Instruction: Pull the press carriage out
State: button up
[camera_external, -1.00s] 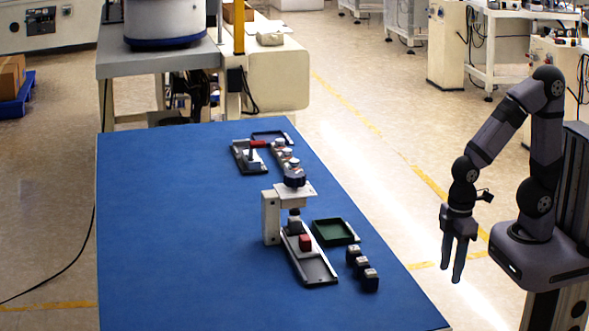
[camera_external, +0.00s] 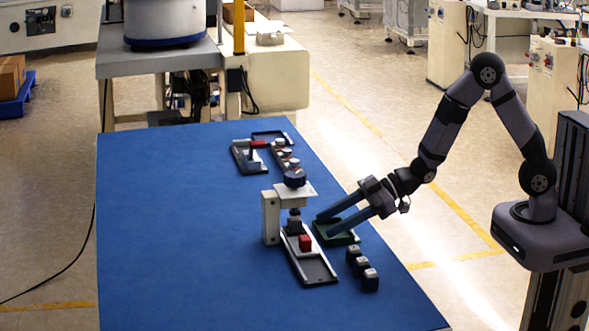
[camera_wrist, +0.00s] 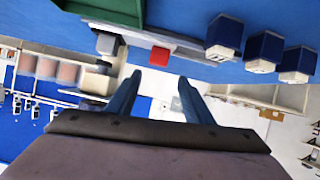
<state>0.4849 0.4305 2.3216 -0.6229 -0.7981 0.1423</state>
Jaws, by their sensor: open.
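The press (camera_external: 270,215) is a white upright frame with a dark round knob on top, on the blue table. A grey rail (camera_external: 314,270) runs out from under it toward the front. On the rail sits the press carriage, whose red block (camera_external: 305,243) shows just in front of the press; the red block also shows in the wrist view (camera_wrist: 159,54). My gripper (camera_external: 324,226) is open and empty, its fingers reaching over the green tray from the right. In the wrist view the red block appears beyond and between the fingertips, not touching them.
A green tray (camera_external: 346,239) lies right of the rail, under my fingers. A second rail fixture with a red handle (camera_external: 258,144) is at the back. The left of the table is clear.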

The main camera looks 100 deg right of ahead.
aim_at(309, 237)
jog(key=shift+w+d+f+m+t, duration=0.1)
jog(key=shift+d+f+m+t, duration=0.25)
jog(key=shift+f+m, duration=0.4)
jog(key=shift+f, duration=0.1)
jog(key=shift+w, duration=0.15)
jog(key=shift+x, duration=3.45)
jog(key=shift+f, duration=0.1)
